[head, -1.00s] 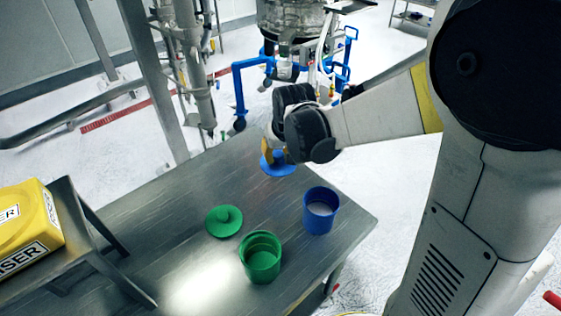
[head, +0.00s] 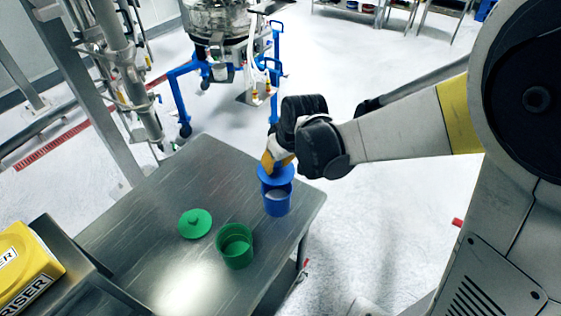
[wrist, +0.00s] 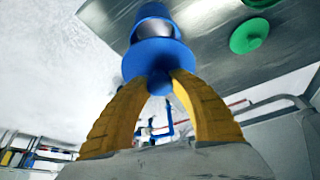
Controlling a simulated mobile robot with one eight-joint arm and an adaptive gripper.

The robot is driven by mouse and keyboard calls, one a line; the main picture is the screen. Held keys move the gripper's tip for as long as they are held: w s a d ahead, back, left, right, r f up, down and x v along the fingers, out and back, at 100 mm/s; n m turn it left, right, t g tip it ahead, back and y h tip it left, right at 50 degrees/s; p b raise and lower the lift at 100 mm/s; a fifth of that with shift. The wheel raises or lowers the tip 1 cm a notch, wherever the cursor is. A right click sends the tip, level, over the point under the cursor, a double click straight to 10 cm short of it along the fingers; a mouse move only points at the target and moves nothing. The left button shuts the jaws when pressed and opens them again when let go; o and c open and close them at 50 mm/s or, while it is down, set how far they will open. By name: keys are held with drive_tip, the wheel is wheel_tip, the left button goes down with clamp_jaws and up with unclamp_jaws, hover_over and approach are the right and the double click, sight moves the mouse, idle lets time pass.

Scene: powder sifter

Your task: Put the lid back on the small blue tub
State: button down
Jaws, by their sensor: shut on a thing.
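The small blue tub (head: 277,206) stands upright on the steel table near its right edge, with pale content visible inside. The blue lid (head: 275,175) is in my gripper (head: 274,163), just above the tub and overlapping its far rim in the head view. In the wrist view the yellow fingers of my gripper (wrist: 160,82) are shut on the knob of the blue lid (wrist: 148,60). The blue tub (wrist: 153,22) shows beyond the lid there, with a gap between them, so the lid is apart from the tub's mouth.
An open green tub (head: 234,250) and its green lid (head: 195,223) lie left of the blue tub on the steel table (head: 150,215). A yellow box (head: 25,265) sits on a raised stand at left. A blue-framed machine (head: 215,70) stands behind the table.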

drive_tip(key=shift+f+b, duration=2.1)
drive_tip(key=shift+f, duration=0.8)
drive_tip(key=shift+f+b, duration=0.2)
drive_tip(key=shift+b, duration=0.25)
drive_tip(key=c, duration=0.6)
unclamp_jaws()
drive_tip(key=shift+o, duration=0.2)
drive_tip(key=shift+r, duration=0.15)
drive_tip(key=shift+r+p, duration=2.6)
drive_tip(key=shift+r, duration=0.8)
drive_tip(key=shift+c, duration=0.2)
